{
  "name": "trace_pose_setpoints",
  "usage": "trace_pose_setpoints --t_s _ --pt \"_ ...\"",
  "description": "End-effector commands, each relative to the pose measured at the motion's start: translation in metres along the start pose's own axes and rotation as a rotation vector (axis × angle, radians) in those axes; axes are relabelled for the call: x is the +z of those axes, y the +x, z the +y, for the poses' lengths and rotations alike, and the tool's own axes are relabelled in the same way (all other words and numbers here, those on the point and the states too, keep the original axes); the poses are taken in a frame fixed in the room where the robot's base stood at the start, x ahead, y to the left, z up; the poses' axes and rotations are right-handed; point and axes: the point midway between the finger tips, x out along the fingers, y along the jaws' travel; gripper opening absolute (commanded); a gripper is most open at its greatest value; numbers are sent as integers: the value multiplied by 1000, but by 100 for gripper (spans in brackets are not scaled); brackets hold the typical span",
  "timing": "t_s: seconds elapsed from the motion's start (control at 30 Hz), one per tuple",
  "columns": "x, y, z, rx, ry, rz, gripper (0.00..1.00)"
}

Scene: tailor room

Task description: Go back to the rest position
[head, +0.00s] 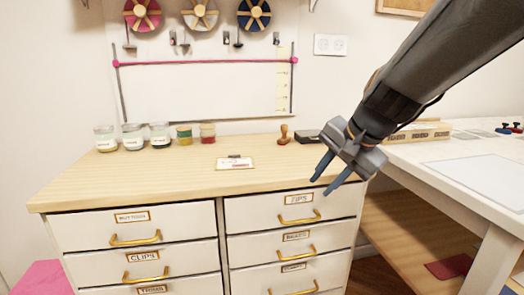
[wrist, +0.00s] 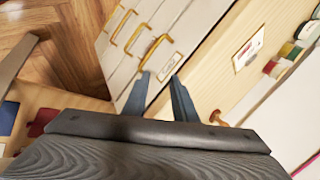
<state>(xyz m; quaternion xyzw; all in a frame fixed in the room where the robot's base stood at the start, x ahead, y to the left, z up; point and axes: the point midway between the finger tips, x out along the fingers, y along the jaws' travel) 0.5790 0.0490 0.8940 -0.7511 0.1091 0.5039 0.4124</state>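My gripper (head: 331,178) hangs in the air in front of the right end of the wooden dresser top (head: 175,171), near the upper right drawer (head: 260,214). Its two blue-grey fingers are apart with nothing between them. In the wrist view my gripper (wrist: 158,92) points toward the drawer fronts and the top edge of the dresser. All the drawers look closed. My arm reaches in from the upper right.
Several jars (head: 133,137) stand at the back left of the dresser top. A card (head: 235,163), a wooden stamp (head: 284,135) and a dark pad (head: 307,136) also lie there. A white table (head: 440,155) with a lower shelf stands close on the right.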

Motion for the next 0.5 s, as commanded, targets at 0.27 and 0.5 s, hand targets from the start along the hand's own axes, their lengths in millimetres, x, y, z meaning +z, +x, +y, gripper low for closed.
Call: trace_pose_setpoints --t_s 0.27,0.5 --pt "104 9 56 165 -448 -198 25" --pt "157 3 108 276 -763 -337 25"
